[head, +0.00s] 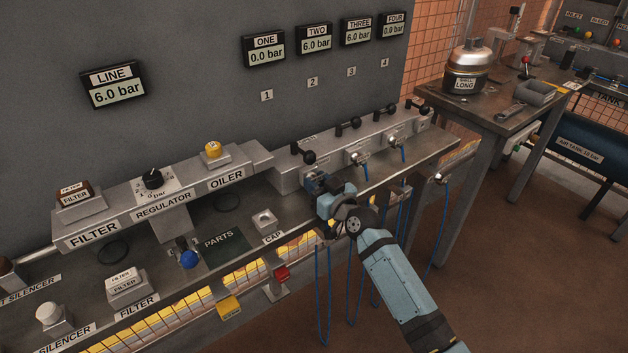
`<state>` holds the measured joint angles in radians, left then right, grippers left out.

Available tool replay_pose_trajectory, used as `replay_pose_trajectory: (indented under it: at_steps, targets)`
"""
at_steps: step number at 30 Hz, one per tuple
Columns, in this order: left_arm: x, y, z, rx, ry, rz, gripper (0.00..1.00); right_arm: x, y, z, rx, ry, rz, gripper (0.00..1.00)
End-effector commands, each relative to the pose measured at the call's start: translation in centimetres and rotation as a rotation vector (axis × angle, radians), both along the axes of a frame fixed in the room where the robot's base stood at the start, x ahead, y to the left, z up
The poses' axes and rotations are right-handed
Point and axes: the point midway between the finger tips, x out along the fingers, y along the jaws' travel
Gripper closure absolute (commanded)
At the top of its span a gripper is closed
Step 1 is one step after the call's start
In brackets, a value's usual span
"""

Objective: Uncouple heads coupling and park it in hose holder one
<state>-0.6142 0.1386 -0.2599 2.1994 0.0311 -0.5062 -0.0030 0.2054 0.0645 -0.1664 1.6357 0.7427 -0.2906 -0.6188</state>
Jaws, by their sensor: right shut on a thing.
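My right gripper (314,182) is at the first outlet, on the left end of the grey valve manifold (285,176). It is shut on a hose coupling there, which the gripper and wrist mostly hide. Whether the coupling still sits on the outlet cannot be told. The ONE gauge (265,50) reads 0.0 bar. Other couplings sit at the second outlet (359,159) and third outlet (396,142). Blue hoses (324,290) hang below the bench front. A further coupling (441,179) hangs at the bench's right front edge. I cannot make out holder one or a heads label. My left gripper is out of view.
The LINE gauge (113,85) reads 6.0 bar, TWO and THREE 6.0, FOUR 0.0. Black valve levers (309,157) stand up from the manifold. The cap block (264,220) and parts mat (221,240) lie left of my gripper. A second table (480,105) stands at the right.

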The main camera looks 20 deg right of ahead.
Motion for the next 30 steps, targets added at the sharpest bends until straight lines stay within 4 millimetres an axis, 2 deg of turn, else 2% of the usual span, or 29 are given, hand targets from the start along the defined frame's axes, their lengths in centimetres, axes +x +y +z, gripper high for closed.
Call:
replay_pose_trajectory:
  at_steps: [30]
  targets:
    - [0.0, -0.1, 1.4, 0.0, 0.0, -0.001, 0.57, -3.8, -1.4, 0.0, -0.001, 0.0, 0.0, 1.0]
